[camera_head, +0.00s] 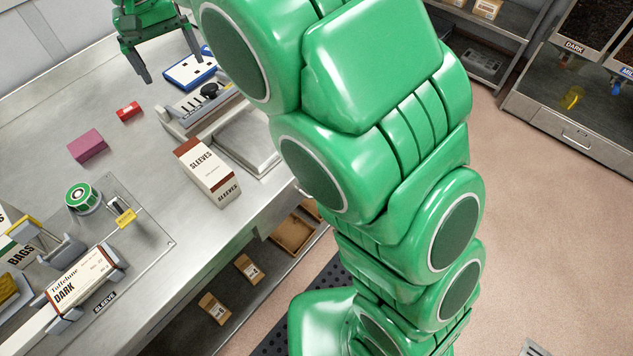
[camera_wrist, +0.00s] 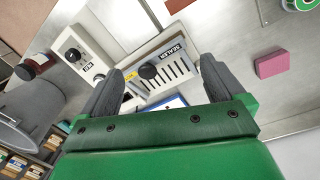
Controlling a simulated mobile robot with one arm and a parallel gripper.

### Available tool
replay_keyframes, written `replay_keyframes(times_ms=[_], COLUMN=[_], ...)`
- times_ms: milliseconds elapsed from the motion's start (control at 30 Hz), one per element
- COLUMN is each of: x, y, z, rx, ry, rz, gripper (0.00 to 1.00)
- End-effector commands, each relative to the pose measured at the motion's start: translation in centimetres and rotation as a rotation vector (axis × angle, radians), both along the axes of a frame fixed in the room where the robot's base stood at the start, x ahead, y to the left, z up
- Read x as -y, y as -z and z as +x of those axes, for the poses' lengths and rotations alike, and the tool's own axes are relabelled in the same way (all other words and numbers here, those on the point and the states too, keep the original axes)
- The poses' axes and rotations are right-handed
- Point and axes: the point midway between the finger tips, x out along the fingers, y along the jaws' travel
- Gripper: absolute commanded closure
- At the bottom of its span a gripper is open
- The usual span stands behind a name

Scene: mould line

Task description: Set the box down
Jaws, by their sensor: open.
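My gripper (camera_head: 168,62) is at the upper left of the head view, above the far part of the steel bench (camera_head: 140,150). Its fingers are apart with nothing between them, as the wrist view (camera_wrist: 161,72) also shows. A pink box (camera_head: 87,146) lies on the bench, apart from my gripper; it also shows at the right of the wrist view (camera_wrist: 272,63). A small red box (camera_head: 129,111) lies near it. A white and brown box marked DARK (camera_head: 82,282) rests in the sleeve holder at lower left. I cannot tell which box the task means.
A SLEEVES carton (camera_head: 208,172) stands near the bench's front edge, beside a sealer (camera_head: 205,103). A blue and white item (camera_head: 189,72) lies behind it. A green-and-white roll (camera_head: 82,197) is on the left plate. Bare bench surrounds the pink box.

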Motion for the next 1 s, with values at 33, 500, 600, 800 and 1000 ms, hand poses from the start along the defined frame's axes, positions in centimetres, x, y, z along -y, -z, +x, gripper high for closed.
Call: replay_keyframes(times_ms=[33,500,600,800,1000], x=[2.1,17.9,20.8,25.9,30.1], y=[-0.5,-1.2,-0.9,-0.2,1.0], z=[-0.1,-4.8,-6.5,-10.6,-15.2], rx=[0.0,-0.037,-0.045,-0.063,-0.08], ry=[0.021,0.157,0.183,0.231,0.277], rz=[0.001,0.002,0.006,0.013,0.023], gripper=[0.04,0.04,0.04,0.04,0.04])
